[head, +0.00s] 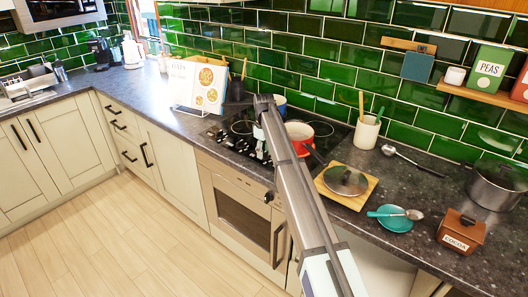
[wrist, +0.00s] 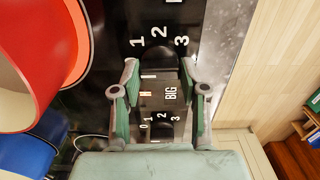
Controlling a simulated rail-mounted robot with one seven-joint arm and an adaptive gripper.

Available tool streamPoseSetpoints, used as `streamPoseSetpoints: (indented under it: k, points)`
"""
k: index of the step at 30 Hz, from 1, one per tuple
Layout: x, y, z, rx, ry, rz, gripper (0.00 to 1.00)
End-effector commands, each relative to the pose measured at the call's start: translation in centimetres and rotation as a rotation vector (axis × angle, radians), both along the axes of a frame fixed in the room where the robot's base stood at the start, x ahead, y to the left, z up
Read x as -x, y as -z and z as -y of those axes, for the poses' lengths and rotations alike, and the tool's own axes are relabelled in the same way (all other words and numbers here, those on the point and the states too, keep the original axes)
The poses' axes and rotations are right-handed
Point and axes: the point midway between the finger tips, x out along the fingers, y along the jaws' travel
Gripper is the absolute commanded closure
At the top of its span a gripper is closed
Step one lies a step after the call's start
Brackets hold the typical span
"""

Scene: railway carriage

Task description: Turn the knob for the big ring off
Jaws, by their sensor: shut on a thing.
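The hob (head: 235,125) is a black panel set in the dark worktop. In the wrist view a dark knob (wrist: 160,54) on its panel has white numerals 1, 2 and 3 around it. My gripper (wrist: 162,70) is shut on this knob, one finger on each side. The word BIG (wrist: 171,93) is printed on the panel between the fingers. A second dial (wrist: 160,130) with small numerals 0 to 3 lies closer to my palm, partly hidden. The knob's exact setting is hard to read.
A red pot (head: 299,131) stands on the hob close to my gripper, with a blue pot (head: 279,101) behind it. A wooden board (head: 357,197) with a glass lid lies to the right. A cookbook on a stand (head: 196,84) is at left.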

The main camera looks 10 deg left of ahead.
Motion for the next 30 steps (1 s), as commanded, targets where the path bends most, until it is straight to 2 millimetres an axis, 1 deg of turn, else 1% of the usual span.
streamPoseSetpoints:
  k: [8, 9, 10, 11, 20, 23, 26, 30]
  points:
    - [0.2, 0.2, 0.1, 0.002, -0.003, -0.006, 0.91]
    - [0.2, 0.2, 0.1, 0.002, -0.003, -0.006, 0.49]
    - [0.2, 0.2, 0.1, 0.002, -0.003, -0.006, 0.39]
    - [0.2, 0.2, 0.0, 0.002, -0.003, -0.006, 0.31]
    - [0.1, 0.0, 0.0, 0.001, -0.002, -0.003, 0.31]
    - [0.0, -0.3, 0.0, 0.000, -0.001, -0.001, 0.31]
    - [0.0, -1.3, 0.0, 0.000, -0.001, 0.000, 0.31]
    - [0.0, -3.5, 0.0, 0.000, -0.001, 0.000, 0.31]
